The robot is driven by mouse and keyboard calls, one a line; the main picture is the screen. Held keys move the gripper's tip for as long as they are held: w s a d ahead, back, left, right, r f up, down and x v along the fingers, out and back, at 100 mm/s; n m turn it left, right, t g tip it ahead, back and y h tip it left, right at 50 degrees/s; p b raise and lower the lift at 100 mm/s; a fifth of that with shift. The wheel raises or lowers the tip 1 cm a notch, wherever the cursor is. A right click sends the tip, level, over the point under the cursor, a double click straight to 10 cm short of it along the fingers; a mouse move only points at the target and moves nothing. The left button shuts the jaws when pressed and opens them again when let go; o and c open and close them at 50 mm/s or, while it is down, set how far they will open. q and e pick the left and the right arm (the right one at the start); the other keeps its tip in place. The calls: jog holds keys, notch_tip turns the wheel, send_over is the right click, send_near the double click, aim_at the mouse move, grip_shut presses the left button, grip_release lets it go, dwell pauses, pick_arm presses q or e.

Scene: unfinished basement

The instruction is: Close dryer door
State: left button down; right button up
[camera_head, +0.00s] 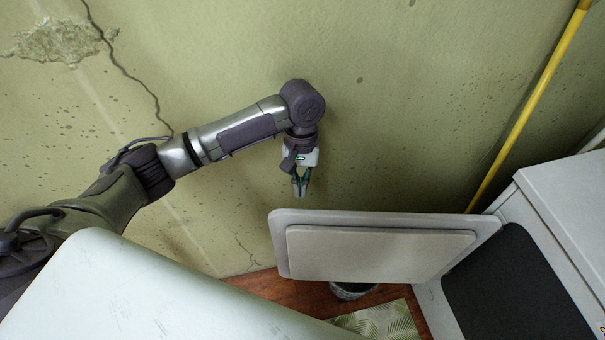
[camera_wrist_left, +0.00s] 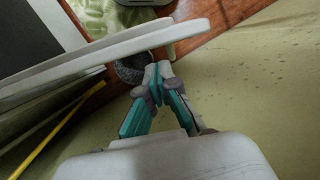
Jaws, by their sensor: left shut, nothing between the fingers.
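The dryer (camera_head: 565,215) stands at the right in the head view, with a dark opening in its front. Its door (camera_head: 380,255) is swung wide open and sticks out to the left from the dryer. My left gripper (camera_head: 300,190) is shut and empty, pointing down above the door's far left end, on the wall side. In the left wrist view the door (camera_wrist_left: 110,50) crosses the upper left, just beyond my left gripper's closed fingertips (camera_wrist_left: 158,68). I cannot tell whether they touch it. My right gripper is not in view.
A grey pot or basket (camera_head: 353,291) and a patterned green mat (camera_head: 385,322) are on the reddish floor below the door. A yellow pole (camera_head: 528,108) leans against the stained green wall (camera_head: 400,100). Free room lies between the wall and the door.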

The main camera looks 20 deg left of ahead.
pick_arm(q)
jog(key=shift+x, duration=2.85)
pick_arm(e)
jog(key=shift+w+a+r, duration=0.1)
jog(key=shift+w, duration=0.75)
